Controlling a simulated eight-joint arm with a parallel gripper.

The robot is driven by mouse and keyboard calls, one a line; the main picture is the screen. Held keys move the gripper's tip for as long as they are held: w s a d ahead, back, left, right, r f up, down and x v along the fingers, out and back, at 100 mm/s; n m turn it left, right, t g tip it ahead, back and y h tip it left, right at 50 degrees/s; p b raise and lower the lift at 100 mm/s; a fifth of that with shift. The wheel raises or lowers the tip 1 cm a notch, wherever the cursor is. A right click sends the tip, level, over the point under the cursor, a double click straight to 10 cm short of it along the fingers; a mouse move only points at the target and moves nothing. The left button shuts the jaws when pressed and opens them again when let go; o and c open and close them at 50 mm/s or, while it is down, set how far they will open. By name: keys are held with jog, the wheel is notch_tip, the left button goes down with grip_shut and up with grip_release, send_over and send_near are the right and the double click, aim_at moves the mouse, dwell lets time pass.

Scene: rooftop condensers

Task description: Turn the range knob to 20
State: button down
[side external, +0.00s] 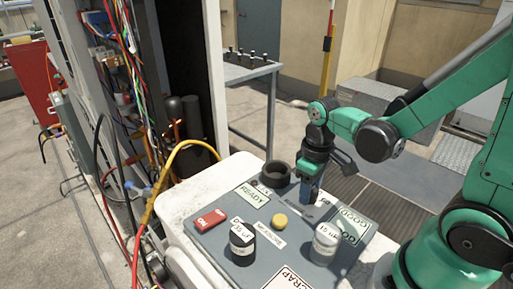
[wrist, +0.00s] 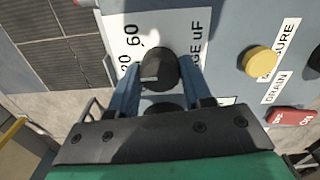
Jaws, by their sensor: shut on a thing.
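The range knob (wrist: 158,67) is a dark round knob on a white scale plate in the wrist view. The numbers 60 and 20 show to its left, the 20 partly cut by a finger, and "GE uF" to its right. A pale mark on the knob points left, toward the side with the numbers. My gripper (wrist: 160,80) has one blue finger on each side of the knob and is shut on it. In the side view my gripper (side external: 307,198) points down at the grey panel (side external: 215,245), and its fingers hide the knob.
The panel also has a yellow button (side external: 280,221), a red switch (side external: 210,220), a READY display (side external: 253,195) and a black ring (side external: 275,174). A black cylinder (side external: 242,243) and a silver cylinder (side external: 325,244) stand nearer the camera. A yellow hose (side external: 165,175) runs at the left.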

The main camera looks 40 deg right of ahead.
jog(key=shift+c, duration=1.8)
grip_release()
jog(key=shift+r, duration=2.85)
jog(key=a+r+t, duration=0.1)
jog(key=t, duration=0.1)
jog(key=w+a+r+t, duration=0.1)
jog(key=t, duration=0.1)
jog(key=w+a+r+m+t, duration=0.1)
jog(key=r+t, duration=0.1)
jog(key=t, duration=0.1)
jog(key=shift+w+a, duration=0.1)
jog(key=shift+a, duration=0.25)
